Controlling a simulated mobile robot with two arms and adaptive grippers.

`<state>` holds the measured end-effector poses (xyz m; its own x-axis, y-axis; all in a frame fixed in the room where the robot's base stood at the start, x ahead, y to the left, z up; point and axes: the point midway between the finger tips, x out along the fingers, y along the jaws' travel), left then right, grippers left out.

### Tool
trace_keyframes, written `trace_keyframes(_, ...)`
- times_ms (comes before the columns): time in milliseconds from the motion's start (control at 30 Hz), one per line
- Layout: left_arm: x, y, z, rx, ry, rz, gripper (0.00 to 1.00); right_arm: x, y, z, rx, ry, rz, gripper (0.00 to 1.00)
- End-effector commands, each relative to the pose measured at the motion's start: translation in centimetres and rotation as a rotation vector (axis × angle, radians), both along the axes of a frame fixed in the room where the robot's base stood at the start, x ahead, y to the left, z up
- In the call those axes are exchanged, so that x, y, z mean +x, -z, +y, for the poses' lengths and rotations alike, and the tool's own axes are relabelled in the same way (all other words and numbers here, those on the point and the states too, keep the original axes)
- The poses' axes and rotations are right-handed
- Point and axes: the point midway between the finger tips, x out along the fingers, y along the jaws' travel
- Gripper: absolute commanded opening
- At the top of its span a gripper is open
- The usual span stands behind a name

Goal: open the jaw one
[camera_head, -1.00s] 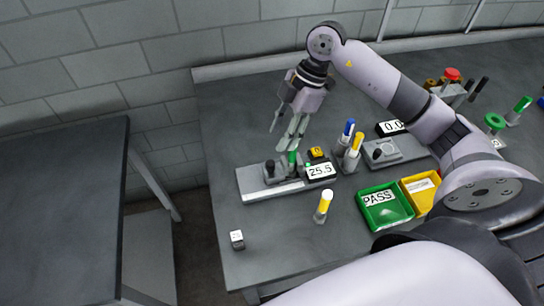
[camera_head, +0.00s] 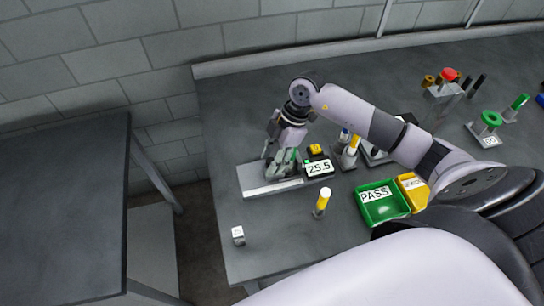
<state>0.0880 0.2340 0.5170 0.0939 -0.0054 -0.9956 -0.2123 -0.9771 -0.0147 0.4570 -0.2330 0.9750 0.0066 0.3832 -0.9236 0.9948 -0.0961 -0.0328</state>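A gauge with a flat grey base (camera_head: 254,181) lies near the table's left end, with a display (camera_head: 319,168) reading 25.5 and a yellow button block (camera_head: 315,149) behind it. My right gripper (camera_head: 280,160) points down over the left part of this base, at its jaw area. The fingers hide the dark knob there and most of the green piece (camera_head: 307,163). I cannot tell whether they touch or grip anything. My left gripper is not in view.
A green PASS tray (camera_head: 372,215) and a yellow tray (camera_head: 418,198) sit to the right. More holders stand behind my arm.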

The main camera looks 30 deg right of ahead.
Motion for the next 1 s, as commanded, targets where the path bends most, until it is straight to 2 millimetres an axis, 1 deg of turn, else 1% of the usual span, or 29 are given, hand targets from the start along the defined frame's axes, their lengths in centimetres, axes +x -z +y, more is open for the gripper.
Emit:
trace_keyframes(33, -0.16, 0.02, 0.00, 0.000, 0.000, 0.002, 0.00, 0.01, -0.02, 0.00, 0.000, 0.000, 0.000, 0.33)
trace_keyframes(67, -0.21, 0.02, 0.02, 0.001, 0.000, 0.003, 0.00, 0.01, -0.03, 0.00, 0.000, 0.000, 0.000, 0.31)
trace_keyframes(533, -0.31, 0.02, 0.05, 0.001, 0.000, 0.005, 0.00, 0.00, -0.05, -0.02, 0.000, 0.000, 0.000, 0.00)
trace_keyframes(1000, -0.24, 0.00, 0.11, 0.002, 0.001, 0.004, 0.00, -0.02, -0.04, -0.01, -0.001, 0.000, 0.001, 0.00)
